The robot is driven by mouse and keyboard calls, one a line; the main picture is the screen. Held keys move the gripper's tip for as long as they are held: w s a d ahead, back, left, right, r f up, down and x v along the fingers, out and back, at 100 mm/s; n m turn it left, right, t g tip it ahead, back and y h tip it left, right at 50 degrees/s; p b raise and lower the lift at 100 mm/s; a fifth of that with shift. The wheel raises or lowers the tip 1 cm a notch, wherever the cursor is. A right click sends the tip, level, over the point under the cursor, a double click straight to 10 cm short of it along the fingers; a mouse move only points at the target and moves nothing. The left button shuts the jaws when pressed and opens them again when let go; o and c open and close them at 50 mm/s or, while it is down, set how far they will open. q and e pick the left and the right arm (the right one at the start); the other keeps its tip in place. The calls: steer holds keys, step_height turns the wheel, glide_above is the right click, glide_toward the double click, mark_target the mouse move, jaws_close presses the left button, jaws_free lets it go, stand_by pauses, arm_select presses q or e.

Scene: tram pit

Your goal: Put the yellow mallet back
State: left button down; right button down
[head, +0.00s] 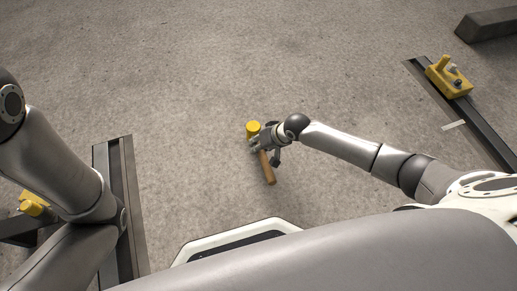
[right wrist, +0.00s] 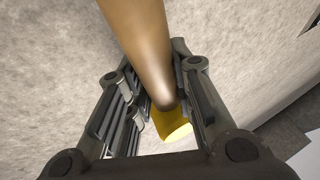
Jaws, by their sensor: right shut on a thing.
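The yellow mallet has a yellow head (head: 253,128) and a brown wooden handle (head: 267,170). It is near the middle of the head view, over the concrete floor. My right gripper (head: 266,143) is shut on the handle close to the head. In the head view the handle points down and slightly right. In the right wrist view the handle (right wrist: 138,38) passes between the fingers of my right gripper (right wrist: 163,92), and the yellow head (right wrist: 173,125) shows beyond them.
A dark rail (head: 128,200) lies at the left, partly behind my left arm. Another rail (head: 480,125) runs along the right, with a yellow tool (head: 450,78) on it. A dark beam (head: 490,22) is at the top right. The floor (head: 200,80) between is clear.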

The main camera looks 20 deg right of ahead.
steer(key=shift+a+f, duration=0.1)
steer(key=shift+f, duration=0.45)
steer(key=shift+f, duration=0.15)
steer(key=c, duration=1.3)
jaws_free()
steer(key=shift+o, duration=0.2)
steer(key=shift+f, duration=0.1)
